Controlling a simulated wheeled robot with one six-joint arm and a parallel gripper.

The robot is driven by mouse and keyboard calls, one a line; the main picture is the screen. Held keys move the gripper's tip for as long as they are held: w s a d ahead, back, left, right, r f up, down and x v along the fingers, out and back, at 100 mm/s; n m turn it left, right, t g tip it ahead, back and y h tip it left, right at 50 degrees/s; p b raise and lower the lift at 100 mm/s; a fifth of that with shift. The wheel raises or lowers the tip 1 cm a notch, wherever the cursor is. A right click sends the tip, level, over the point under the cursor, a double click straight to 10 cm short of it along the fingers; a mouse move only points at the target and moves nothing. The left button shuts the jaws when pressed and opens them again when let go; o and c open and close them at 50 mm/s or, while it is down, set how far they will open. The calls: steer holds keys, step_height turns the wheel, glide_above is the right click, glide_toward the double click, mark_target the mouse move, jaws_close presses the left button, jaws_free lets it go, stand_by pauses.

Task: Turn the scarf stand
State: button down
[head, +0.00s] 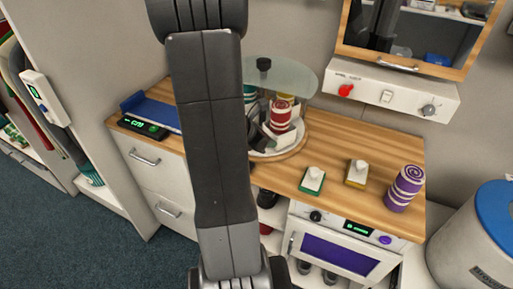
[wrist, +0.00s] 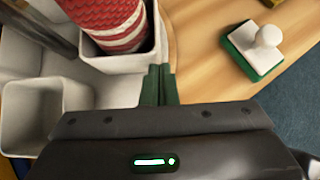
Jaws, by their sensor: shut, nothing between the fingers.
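The scarf stand is a round white carousel (head: 292,144) on the wooden counter, with a clear disc (head: 285,76) and black knob (head: 264,64) above it. A red-and-white rolled scarf (head: 281,113) stands in one of its compartments; it also shows in the wrist view (wrist: 108,20). Other compartments (wrist: 45,110) in the wrist view look empty. My gripper (wrist: 159,85) is shut and empty, its green fingertips close beside the scarf's white compartment; I cannot tell whether they touch it. In the head view my arm hides much of the stand's left side.
A green-based block (head: 312,181), a yellow-based block (head: 356,173) and a purple striped roll (head: 404,188) stand on the counter to the right. A blue-topped scale (head: 150,115) is at the left. A switch panel (head: 390,95) and mirror cabinet (head: 425,35) are on the wall behind.

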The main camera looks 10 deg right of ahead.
mark_target(295, 139)
steer(key=shift+d+f+n+t+y+b, duration=0.1)
steer(key=shift+d+n+t+y+b, duration=0.15)
steer(key=shift+d+n+t+b, duration=0.5)
steer(key=shift+d+f+n+t+y+b, duration=0.2)
steer(key=shift+d+n+b, duration=0.25)
steer(key=shift+d+b, duration=0.65)
steer(key=shift+w+d+r+n+t+y+b, duration=0.1)
steer(key=shift+w+d+n+t+y+b, duration=0.1)
steer(key=shift+d+n+b, duration=0.2)
steer(key=shift+w+d+r+n+t+y+b, duration=0.15)
steer(key=shift+d+n+b, duration=0.15)
steer(key=shift+d+b, duration=0.2)
steer(key=shift+w+d+n+t+y+b, duration=0.2)
steer(key=shift+d+n+t+y+b, duration=0.1)
steer(key=shift+d+n+b, duration=0.3)
steer(key=shift+w+d, duration=0.35)
steer(key=shift+d, duration=0.45)
